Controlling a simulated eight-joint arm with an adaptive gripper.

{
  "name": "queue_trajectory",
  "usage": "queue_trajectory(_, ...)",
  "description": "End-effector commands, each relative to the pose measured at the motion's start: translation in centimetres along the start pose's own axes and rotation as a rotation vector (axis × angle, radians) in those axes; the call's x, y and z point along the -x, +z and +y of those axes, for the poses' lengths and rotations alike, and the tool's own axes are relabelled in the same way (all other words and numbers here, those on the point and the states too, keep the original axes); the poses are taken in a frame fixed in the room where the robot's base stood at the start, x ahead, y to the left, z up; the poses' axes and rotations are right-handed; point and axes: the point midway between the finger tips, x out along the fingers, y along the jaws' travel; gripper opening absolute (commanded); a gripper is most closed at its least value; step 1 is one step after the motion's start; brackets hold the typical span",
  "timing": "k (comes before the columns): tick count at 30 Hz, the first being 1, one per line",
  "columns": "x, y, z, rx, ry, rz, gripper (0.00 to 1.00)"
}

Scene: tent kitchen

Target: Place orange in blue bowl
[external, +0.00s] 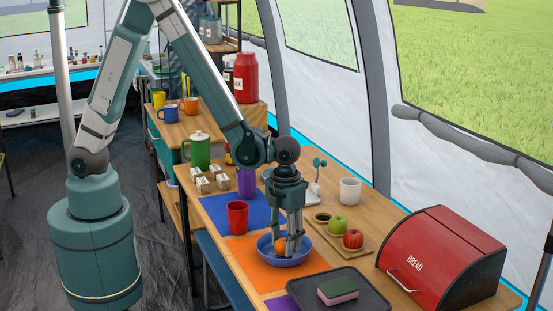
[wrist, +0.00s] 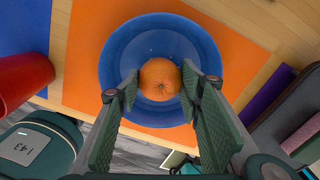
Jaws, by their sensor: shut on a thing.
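The orange (external: 281,245) is between the fingers of my gripper (external: 288,246), inside the rim of the blue bowl (external: 264,252). In the wrist view the orange (wrist: 160,82) sits over the middle of the blue bowl (wrist: 118,50), with a finger of my gripper (wrist: 161,82) on each side. My gripper is shut on the orange and points down. I cannot tell whether the orange touches the bowl's bottom. The bowl stands on an orange mat (external: 243,250).
A red cup (external: 237,217) stands left of the bowl. A wooden board with apples (external: 353,238) is to the right. A dark tray with a sponge (external: 338,290) is in front. A red bread box (external: 440,255) stands at far right.

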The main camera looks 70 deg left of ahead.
Motion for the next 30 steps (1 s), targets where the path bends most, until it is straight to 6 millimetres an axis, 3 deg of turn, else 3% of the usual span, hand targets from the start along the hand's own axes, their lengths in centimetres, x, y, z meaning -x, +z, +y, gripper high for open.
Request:
queue_trajectory(16, -0.88, 0.0, -0.01, 0.0, 0.0, 0.0, 0.23)
queue_trajectory(17, -0.89, 0.0, -0.01, 0.0, 0.0, 0.0, 0.37)
queue_trajectory(20, -0.8, 0.01, -0.01, 0.0, 0.0, 0.0, 0.51)
queue_trajectory(30, -0.76, 0.0, -0.01, 0.0, 0.0, 0.0, 0.51)
